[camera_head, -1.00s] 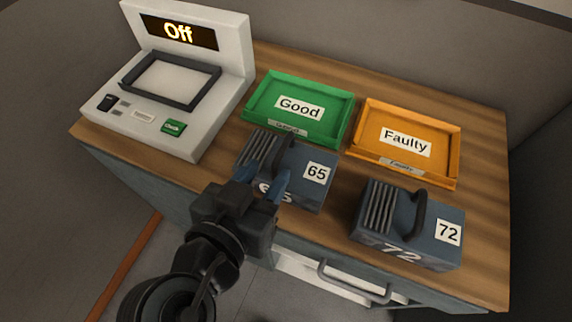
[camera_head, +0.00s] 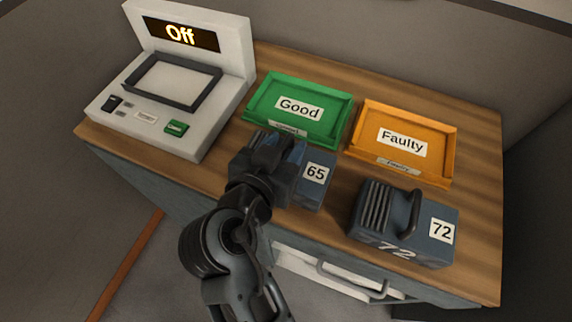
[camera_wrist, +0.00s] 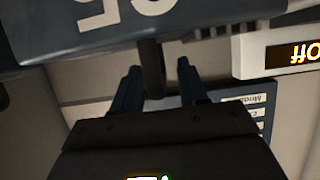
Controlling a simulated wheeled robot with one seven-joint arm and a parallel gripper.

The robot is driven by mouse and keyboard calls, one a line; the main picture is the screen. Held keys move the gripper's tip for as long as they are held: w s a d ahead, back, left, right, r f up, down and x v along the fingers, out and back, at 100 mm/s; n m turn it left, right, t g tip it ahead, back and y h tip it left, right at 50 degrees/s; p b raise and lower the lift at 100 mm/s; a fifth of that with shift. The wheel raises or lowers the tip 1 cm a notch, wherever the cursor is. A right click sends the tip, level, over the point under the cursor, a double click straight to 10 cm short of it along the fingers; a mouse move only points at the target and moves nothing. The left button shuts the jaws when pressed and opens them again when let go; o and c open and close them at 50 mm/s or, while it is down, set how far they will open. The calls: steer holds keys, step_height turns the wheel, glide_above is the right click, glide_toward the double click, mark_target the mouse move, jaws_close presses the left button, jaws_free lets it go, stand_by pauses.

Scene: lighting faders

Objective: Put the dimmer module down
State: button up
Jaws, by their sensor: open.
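A blue-grey dimmer module marked 65 (camera_head: 316,172) stands on the wooden bench in front of the green tray, partly hidden by my gripper (camera_head: 280,152). A second dimmer module, marked 72 (camera_head: 410,225), stands to its right with its dark handle up. In the wrist view, a blue-grey module (camera_wrist: 90,28) with white digits fills the top left. Its dark handle (camera_wrist: 153,65) lies between the two fingers of my open gripper (camera_wrist: 162,88). I cannot tell whether the fingers touch the handle.
The green Good tray (camera_head: 298,137) and orange Faulty tray (camera_head: 445,172) look empty behind the modules. A white test station (camera_head: 200,72) stands at the left, its display reading Off. The bench front has a drawer handle (camera_head: 350,284).

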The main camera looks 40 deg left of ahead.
steer(key=shift+c, duration=0.2)
jaws_close()
stand_by(1.0)
steer(key=shift+r, duration=0.15)
